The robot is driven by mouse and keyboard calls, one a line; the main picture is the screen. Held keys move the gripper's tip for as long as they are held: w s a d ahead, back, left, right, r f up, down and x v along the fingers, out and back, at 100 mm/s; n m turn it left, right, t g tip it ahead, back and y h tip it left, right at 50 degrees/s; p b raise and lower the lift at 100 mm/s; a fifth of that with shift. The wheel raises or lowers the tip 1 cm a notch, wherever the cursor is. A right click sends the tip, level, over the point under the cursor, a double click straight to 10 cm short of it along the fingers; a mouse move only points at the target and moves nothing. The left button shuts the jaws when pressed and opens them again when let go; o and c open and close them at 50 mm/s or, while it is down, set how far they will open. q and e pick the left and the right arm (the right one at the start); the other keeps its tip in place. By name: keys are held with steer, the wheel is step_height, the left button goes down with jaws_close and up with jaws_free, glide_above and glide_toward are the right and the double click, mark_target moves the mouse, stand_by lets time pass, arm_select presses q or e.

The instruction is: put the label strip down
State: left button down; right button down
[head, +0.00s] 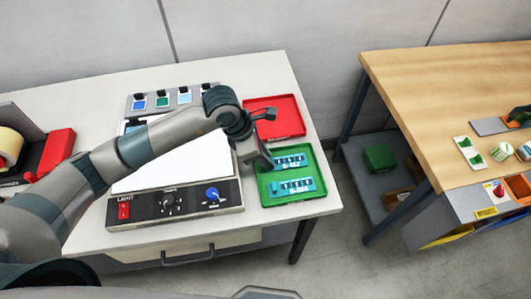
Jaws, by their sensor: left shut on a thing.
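My left arm reaches in from the left over the white table. Its gripper (265,162) is over the left side of the green tray (263,199) and is shut on the upper teal label strip (292,161). That strip is at or just above the tray floor; I cannot tell whether it touches. A second teal label strip (293,187) lies in the same tray, nearer the front. The gripper hides the left end of the upper strip. My right gripper is not in view.
A red tray (288,112) stands behind the green one, and looks empty. A control box (174,202) with a red switch and blue knob is left of the green tray. A wooden table (440,90) with several items stands to the right, across a gap.

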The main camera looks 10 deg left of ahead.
arm_select(q)
steer(key=shift+f, duration=0.1)
steer(key=shift+f, duration=0.1)
steer(key=c, duration=1.5)
jaws_free()
steer(key=shift+c, duration=0.2)
steer(key=shift+r, duration=0.2)
steer(key=shift+a+r, duration=0.1)
steer(key=b+v, duration=0.5)
steer(key=v, duration=0.6)
steer(key=shift+r, duration=0.35)
